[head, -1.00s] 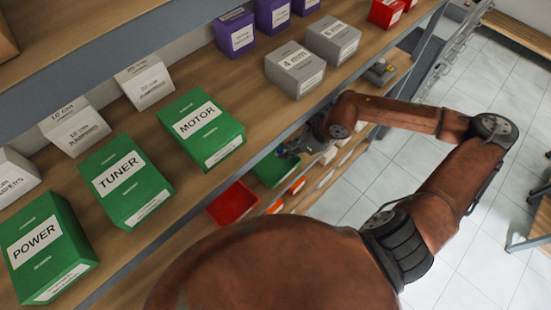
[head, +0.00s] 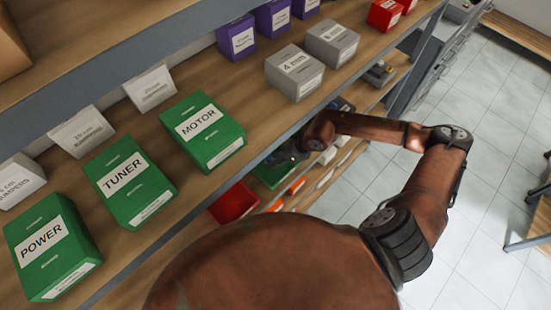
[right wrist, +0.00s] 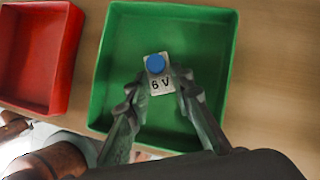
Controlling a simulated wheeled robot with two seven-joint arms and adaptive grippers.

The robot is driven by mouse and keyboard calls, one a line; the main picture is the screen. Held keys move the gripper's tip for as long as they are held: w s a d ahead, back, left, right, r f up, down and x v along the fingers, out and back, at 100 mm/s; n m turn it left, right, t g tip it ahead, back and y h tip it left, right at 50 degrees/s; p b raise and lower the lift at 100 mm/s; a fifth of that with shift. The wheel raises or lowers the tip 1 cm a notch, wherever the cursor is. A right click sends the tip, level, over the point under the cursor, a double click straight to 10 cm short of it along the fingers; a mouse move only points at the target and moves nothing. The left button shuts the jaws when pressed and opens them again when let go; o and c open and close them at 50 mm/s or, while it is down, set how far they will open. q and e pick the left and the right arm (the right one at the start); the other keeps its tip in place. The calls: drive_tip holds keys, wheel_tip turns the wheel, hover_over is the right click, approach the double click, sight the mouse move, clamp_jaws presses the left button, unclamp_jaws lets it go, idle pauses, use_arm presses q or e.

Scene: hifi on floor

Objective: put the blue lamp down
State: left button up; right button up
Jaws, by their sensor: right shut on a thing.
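The blue lamp (right wrist: 155,64) has a round blue cap on a pale plate marked "6 V". In the right wrist view my right gripper (right wrist: 160,84) is shut on the plate, one finger on each side. The lamp is over the inside of a green tray (right wrist: 116,60); I cannot tell whether it touches the tray floor. In the head view my right gripper (head: 284,153) reaches into the lower shelf, over the green tray (head: 272,177), and the lamp cannot be made out there. My left gripper is not in view.
A red tray (right wrist: 72,60) stands left of the green one; it also shows in the head view (head: 232,203). Green boxes, such as the MOTOR box (head: 215,152), and grey boxes (head: 295,75) stand on the shelf above. Nothing else shows inside the green tray.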

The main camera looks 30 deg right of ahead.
drive_tip(key=shift+f, duration=0.2)
drive_tip(key=o, duration=1)
drive_tip(key=shift+r, duration=0.1)
drive_tip(key=shift+d+r, duration=0.1)
drive_tip(key=shift+r, duration=0.15)
drive_tip(key=v, duration=1.1)
drive_tip(key=shift+s+d+r+b, duration=0.15)
drive_tip(key=shift+s+r+b, duration=0.05)
drive_tip(key=shift+r+b, duration=0.15)
